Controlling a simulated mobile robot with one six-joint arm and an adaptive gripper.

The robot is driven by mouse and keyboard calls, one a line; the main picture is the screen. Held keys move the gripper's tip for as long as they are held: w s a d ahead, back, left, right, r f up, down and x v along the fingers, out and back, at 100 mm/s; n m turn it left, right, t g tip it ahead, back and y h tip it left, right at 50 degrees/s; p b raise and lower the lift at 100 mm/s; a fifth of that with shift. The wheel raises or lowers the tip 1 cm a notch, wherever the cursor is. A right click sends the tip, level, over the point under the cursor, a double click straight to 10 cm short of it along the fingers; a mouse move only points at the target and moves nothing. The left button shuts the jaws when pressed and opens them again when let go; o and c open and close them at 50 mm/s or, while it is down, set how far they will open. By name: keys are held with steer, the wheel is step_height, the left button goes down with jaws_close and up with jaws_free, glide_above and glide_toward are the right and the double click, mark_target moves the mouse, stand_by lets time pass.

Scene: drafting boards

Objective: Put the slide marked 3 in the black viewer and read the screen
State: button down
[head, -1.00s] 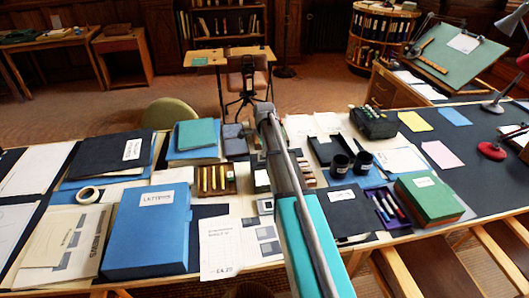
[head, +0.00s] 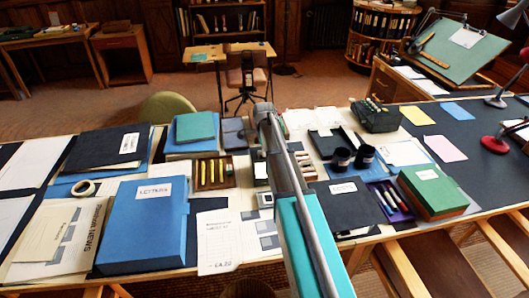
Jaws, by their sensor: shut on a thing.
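My arm reaches over the middle of the table, and its far end bends behind the grey link. My gripper is not visible, nor anything it may hold. I cannot make out a slide marked 3 or read any mark that small. Two small boxed devices with pale faces stand beside my arm, one dark (head: 262,173) and one grey (head: 265,200). I cannot tell whether either is the black viewer. No readable screen shows.
A blue box (head: 143,225), a wooden tray (head: 214,183) of yellow items and a black folder (head: 105,150) lie left of my arm. Right are two black cups (head: 364,156), a purple tray (head: 390,205), a green box (head: 432,192) and a dark case (head: 376,118).

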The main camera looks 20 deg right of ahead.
steer(key=c, duration=0.7)
jaws_free()
steer(key=shift+r, duration=0.1)
